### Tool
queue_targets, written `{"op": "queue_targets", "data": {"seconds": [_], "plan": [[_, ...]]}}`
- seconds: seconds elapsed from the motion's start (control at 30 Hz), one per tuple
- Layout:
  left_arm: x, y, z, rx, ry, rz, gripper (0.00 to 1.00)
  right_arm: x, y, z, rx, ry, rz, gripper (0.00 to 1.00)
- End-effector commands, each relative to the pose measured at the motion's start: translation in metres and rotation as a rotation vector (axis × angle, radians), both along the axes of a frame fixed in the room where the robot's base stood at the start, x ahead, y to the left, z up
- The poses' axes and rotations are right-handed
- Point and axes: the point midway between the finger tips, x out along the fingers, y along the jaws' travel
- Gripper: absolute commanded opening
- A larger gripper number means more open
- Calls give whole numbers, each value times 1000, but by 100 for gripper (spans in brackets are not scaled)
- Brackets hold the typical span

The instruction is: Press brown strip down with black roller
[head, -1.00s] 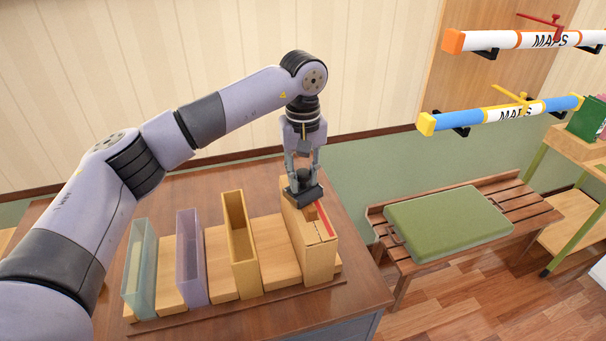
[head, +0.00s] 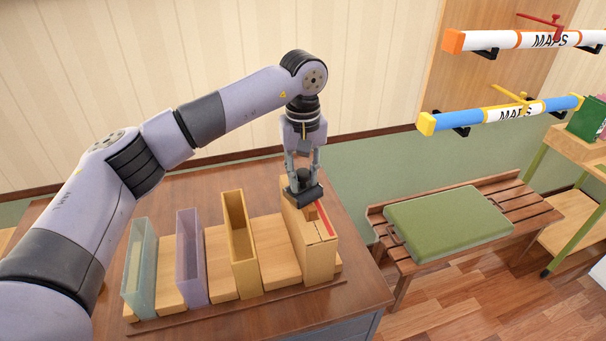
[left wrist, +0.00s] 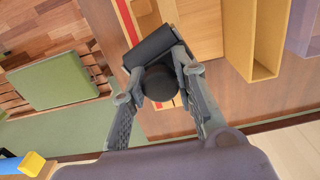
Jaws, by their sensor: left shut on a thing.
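The black roller (head: 307,194) rests on or just over the top of the tall light-wood box at the right end of the row; I cannot tell if it touches. My left gripper (head: 303,176) points down and is shut on the roller's black knob, which also shows in the left wrist view (left wrist: 158,82). A short piece of the brown strip (head: 311,212) shows on the box top beside the roller; the rest is hidden under it. A red strip (head: 323,219) runs along the same top, and shows in the left wrist view (left wrist: 126,18). My right gripper is not in view.
A yellow-tan open box (head: 240,245), a purple one (head: 191,258) and a pale teal one (head: 139,270) stand left of the wooden box on the desk (head: 358,268). A bench with a green cushion (head: 448,222) stands to the right. Map tubes (head: 515,112) hang above it.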

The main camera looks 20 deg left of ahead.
Motion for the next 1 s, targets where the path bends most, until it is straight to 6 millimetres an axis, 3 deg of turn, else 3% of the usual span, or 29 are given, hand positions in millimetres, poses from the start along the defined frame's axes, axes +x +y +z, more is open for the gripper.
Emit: {"op": "queue_targets", "data": {"seconds": [0.27,1.0], "plan": [[-1,0,3,2,5,-1,4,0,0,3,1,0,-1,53],[0,0,64,1,1,-1,4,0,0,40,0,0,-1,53]]}}
